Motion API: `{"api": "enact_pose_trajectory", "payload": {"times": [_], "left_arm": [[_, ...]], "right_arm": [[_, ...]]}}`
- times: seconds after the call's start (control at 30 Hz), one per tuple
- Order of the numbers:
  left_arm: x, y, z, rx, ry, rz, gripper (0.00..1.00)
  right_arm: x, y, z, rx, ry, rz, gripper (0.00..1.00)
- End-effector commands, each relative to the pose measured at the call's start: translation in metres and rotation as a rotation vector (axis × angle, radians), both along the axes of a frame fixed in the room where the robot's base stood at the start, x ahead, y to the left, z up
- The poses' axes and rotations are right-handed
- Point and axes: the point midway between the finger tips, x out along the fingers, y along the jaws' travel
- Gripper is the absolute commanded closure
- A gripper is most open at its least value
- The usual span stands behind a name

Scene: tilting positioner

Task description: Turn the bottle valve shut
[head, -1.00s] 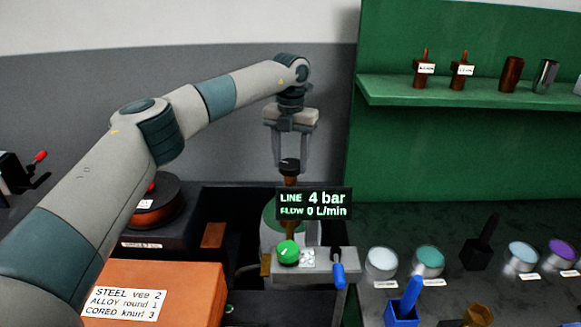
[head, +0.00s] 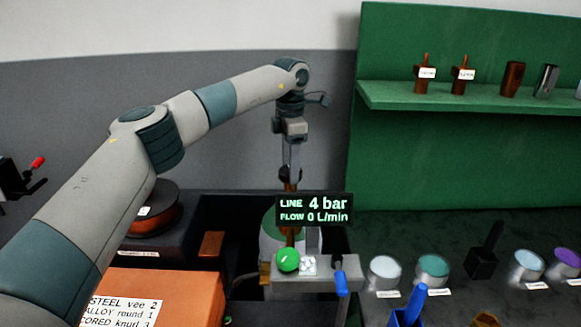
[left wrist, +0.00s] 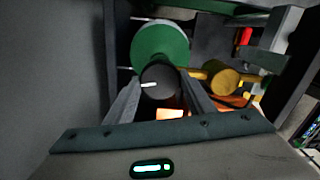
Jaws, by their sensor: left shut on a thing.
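The bottle valve is a dark round knob (head: 285,173) on a brass-coloured stem, above a bottle with a green shoulder (head: 272,222) that stands partly hidden behind the display. My left gripper (head: 290,172) points down at the knob, its fingers seen nearly edge-on. In the left wrist view the dark knob (left wrist: 160,82) with a white mark pointing left sits between the two fingers (left wrist: 158,92), and the gripper is shut on it. A display (head: 314,208) reads LINE 4 bar and FLOW 0 L/min. My right gripper is not in view.
A grey fixture (head: 318,286) with a green knob (head: 288,260) and a blue-handled lever (head: 340,277) stands in front of the bottle. An orange box (head: 165,290) is at the lower left. Several labelled round pots stand right. A green shelf (head: 450,96) is behind.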

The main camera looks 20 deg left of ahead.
Motion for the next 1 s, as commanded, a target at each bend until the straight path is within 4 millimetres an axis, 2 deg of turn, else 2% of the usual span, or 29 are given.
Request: {"api": "enact_pose_trajectory", "payload": {"times": [0.2, 0.4, 0.93, 0.97, 1.0], "left_arm": [[0.0010, -0.0001, 0.0025, -0.002, -0.005, -0.152, 0.74], [0.0011, -0.0001, 0.0027, -0.002, -0.005, -0.231, 0.74], [0.0012, -0.0001, 0.0030, -0.002, -0.007, -0.262, 0.74], [0.0012, -0.0001, 0.0030, -0.002, -0.007, -0.262, 0.44], [0.0011, -0.0001, 0.0029, -0.002, -0.005, -0.261, 0.35]], "right_arm": [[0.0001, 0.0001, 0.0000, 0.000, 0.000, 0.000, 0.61], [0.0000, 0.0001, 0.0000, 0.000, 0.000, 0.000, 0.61], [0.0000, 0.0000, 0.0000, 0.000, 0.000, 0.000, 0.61], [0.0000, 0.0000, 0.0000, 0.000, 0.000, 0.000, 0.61], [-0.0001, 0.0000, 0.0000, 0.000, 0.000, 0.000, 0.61]]}}
